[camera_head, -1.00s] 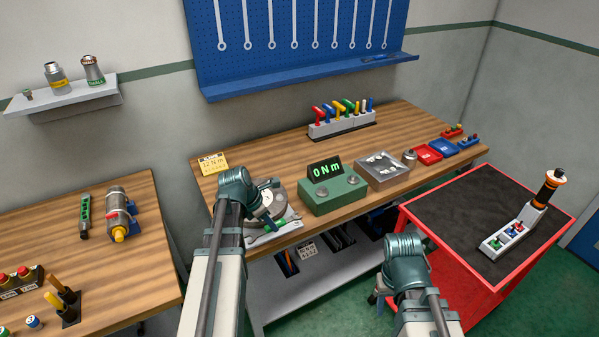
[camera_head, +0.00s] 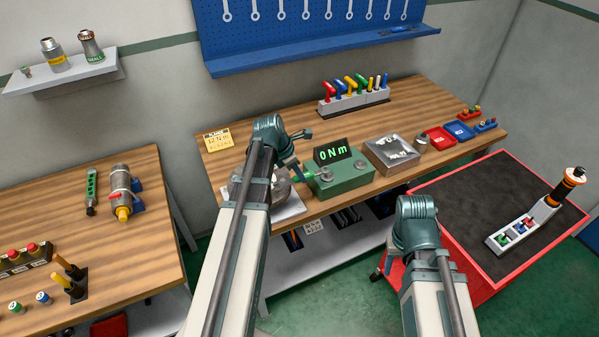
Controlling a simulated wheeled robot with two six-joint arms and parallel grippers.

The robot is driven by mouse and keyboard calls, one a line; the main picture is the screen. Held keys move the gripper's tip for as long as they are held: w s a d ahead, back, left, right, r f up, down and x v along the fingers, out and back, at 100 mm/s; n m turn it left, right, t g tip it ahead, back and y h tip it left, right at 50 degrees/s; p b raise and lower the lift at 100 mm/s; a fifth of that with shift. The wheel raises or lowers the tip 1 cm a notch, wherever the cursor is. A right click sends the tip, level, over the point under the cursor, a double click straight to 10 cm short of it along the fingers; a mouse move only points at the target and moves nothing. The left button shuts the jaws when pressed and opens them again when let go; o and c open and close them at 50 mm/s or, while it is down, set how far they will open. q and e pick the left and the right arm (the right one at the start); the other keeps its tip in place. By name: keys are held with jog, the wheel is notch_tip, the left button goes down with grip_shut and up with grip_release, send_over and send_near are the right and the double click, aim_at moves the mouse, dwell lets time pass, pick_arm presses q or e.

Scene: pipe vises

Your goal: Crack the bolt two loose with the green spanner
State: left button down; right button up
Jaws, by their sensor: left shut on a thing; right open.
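My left gripper (camera_head: 292,162) is shut on the green spanner (camera_head: 284,175), just left of the green torque box. Only a short part of the spanner shows. Below it a round metal fixture (camera_head: 279,190) sits on a pale plate (camera_head: 290,208) at the bench's front edge. My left arm covers much of the fixture, so bolt two cannot be made out, nor whether the spanner touches it. My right gripper (camera_head: 381,268) is open and low beside the red cart, mostly hidden by its wrist.
The green torque box (camera_head: 341,180) reads 0 Nm. A metal tray (camera_head: 392,155), red and blue bins (camera_head: 440,138) and a rack of coloured-handled tools (camera_head: 354,102) are on the bench. A red cart (camera_head: 470,205) stands right, with a second bench (camera_head: 115,265) left.

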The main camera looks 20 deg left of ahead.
aim_at(288, 181)
pick_arm(q)
jog(key=shift+f+b, duration=1.4)
jog(key=shift+f, duration=0.05)
jog(key=shift+s+a, duration=1.15)
jog(key=shift+s, duration=0.2)
dwell(1.3)
jog(key=shift+w+a+n, duration=0.25)
jog(key=shift+a+n, duration=0.05)
jog(key=shift+n, duration=0.3)
jog(key=shift+w+a+n+y, duration=0.1)
jog(key=shift+a+n+y, duration=0.1)
jog(key=shift+n+y, duration=0.1)
jog(key=shift+w+a+n+t, duration=0.15)
jog(key=shift+n+t, duration=0.15)
